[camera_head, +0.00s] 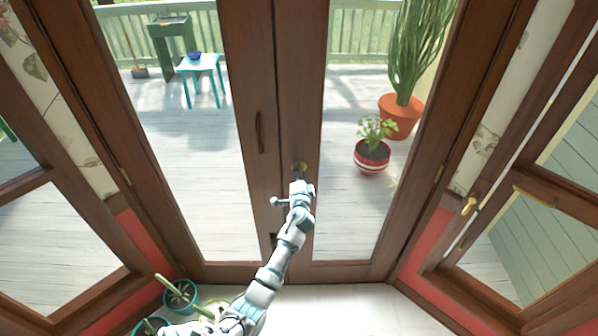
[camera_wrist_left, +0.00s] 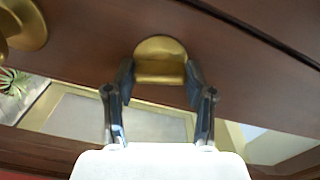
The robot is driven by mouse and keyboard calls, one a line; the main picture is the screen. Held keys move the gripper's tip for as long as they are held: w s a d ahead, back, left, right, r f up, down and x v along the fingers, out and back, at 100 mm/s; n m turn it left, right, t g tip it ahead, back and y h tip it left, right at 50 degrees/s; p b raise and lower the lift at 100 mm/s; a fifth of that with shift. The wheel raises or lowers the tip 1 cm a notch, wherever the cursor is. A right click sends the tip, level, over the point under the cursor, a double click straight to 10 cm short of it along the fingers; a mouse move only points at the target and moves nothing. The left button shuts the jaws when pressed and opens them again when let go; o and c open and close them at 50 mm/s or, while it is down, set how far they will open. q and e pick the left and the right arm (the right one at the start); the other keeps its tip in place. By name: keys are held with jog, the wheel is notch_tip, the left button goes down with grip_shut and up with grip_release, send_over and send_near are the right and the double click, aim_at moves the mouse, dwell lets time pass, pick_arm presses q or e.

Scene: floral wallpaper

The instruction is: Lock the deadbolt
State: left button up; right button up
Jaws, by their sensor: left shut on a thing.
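The brass deadbolt (camera_head: 299,166) sits on the brown wooden double door, on the stile near the centre. In the left wrist view the deadbolt (camera_wrist_left: 160,58) has a round plate and a wide thumb-turn. My left gripper (camera_head: 298,177) is at the deadbolt, its arm reaching up from the bottom of the head view. In the left wrist view my left gripper's fingers (camera_wrist_left: 160,82) are on either side of the thumb-turn, shut on it. The thumb-turn looks level across that view. My right gripper is not in view.
A long pull handle (camera_head: 259,132) is on the left door leaf. Another brass fitting (camera_wrist_left: 24,26) is beside the deadbolt in the wrist view. Potted plants (camera_head: 181,294) stand at the lower left. Beyond the glass are a deck, a small table (camera_head: 202,64) and a striped pot (camera_head: 371,158).

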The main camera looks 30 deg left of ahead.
pick_arm(q)
jog(key=shift+d+f+m+p, duration=0.15)
jog(key=shift+m+p, duration=0.1)
jog(key=shift+m, duration=0.6)
jog(key=shift+a+f+m+p, duration=0.1)
jog(key=shift+m+p, duration=0.15)
jog(key=shift+m, duration=0.6)
jog(key=shift+d+f, duration=0.1)
jog(key=o, duration=1)
jog(key=shift+c, duration=0.2)
jog(key=shift+o, duration=1)
jog(key=shift+w, duration=0.1)
jog(key=v, duration=1.2)
jog(key=shift+f, duration=0.1)
